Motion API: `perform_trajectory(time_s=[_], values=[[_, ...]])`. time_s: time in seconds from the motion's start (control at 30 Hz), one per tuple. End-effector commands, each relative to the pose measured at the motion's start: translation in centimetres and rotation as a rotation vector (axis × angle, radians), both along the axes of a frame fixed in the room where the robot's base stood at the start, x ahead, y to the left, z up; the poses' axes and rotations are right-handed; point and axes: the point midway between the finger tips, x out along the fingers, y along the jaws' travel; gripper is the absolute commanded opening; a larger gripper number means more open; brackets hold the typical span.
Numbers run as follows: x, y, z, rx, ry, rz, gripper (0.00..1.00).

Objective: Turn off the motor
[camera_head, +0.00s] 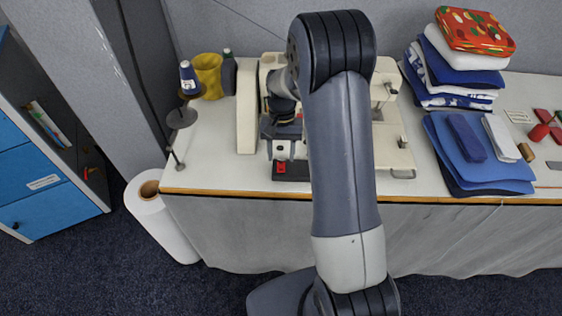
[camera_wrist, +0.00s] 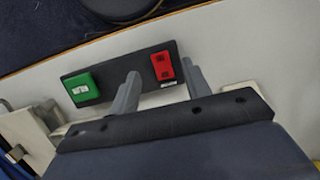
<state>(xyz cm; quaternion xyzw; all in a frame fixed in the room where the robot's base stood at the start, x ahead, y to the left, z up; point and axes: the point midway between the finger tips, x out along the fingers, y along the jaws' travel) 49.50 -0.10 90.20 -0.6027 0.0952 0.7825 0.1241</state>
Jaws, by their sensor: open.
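The motor switch is a black plate (camera_wrist: 121,79) with a green button (camera_wrist: 82,88) and a red button (camera_wrist: 163,66). In the wrist view, the two grey fingers of my gripper (camera_wrist: 160,69) are apart, one on each side of the red button as seen. I cannot tell whether they touch it. In the head view, the red button (camera_head: 281,168) shows on the dark plate (camera_head: 294,173) at the table's front edge, just below my gripper (camera_head: 283,151). The green button is hidden there. A cream sewing machine (camera_head: 247,108) stands behind, partly covered by my arm.
Folded cloths (camera_head: 462,75) are stacked at the right. A white roll (camera_head: 161,224) leans by the table's left corner.

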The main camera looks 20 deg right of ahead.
Motion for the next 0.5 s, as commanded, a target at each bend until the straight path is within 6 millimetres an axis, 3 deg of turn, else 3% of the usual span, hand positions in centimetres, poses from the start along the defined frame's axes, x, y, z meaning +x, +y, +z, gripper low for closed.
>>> perform_trajectory(time_s=[0.2,0.5], values=[[1.1,-0.4,4.2,0.0,-0.004,0.0,0.45],[1.7,-0.6,6.6,-0.001,0.0,0.0,0.45]])
